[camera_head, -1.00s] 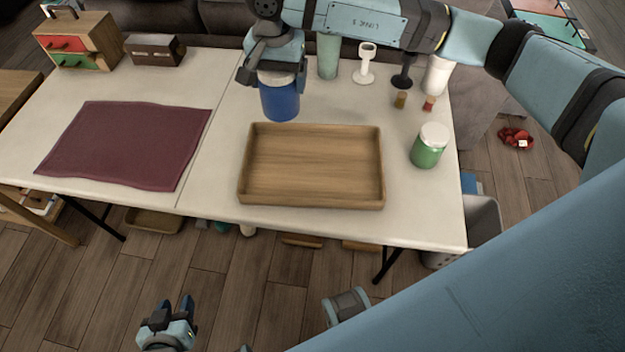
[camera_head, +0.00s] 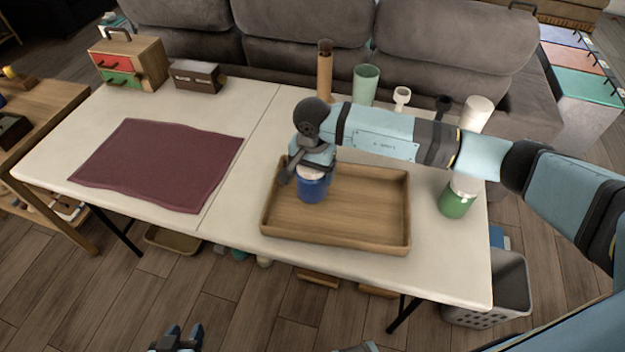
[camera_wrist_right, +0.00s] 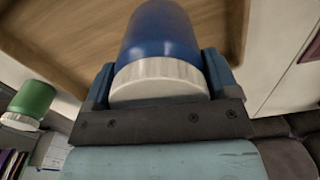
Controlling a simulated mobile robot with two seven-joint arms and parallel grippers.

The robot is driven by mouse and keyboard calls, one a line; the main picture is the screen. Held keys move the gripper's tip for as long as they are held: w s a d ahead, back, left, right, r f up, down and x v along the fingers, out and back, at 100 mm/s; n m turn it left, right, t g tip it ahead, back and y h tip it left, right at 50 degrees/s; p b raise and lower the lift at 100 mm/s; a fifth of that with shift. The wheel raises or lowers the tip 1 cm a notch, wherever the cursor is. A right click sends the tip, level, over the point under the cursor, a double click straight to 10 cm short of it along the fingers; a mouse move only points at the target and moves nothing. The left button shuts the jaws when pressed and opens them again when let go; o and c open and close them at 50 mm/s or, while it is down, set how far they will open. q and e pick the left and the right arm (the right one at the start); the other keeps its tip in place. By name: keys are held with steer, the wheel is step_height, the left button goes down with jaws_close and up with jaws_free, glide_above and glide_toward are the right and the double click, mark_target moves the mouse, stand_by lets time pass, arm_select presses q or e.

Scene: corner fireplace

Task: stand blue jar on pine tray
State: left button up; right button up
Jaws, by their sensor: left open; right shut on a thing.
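The blue jar (camera_head: 313,189) with a white lid is over the left part of the pine tray (camera_head: 365,225). My right gripper (camera_head: 313,168) is shut on it from above, at the lid end. In the right wrist view the blue jar (camera_wrist_right: 160,35) sits between the two fingers of my right gripper (camera_wrist_right: 160,85), with the tray's wooden floor (camera_wrist_right: 75,30) beyond it. I cannot tell whether the jar's base touches the tray floor. My left gripper (camera_head: 180,340) is open and empty, low at the bottom edge, away from the table.
A green jar (camera_head: 457,198) stands just right of the tray. A maroon cloth (camera_head: 158,163) lies on the left half of the table. A green cup (camera_head: 365,85), a white goblet (camera_head: 401,98) and a white cylinder (camera_head: 474,114) stand behind my right arm.

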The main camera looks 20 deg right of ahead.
step_height(320, 180, down, 4)
steer(key=shift+f, duration=0.25)
steer(key=o, duration=0.9)
steer(key=shift+r, duration=0.4)
step_height(320, 180, up, 10)
steer(key=shift+r, duration=0.85)
steer(key=shift+s, duration=0.1)
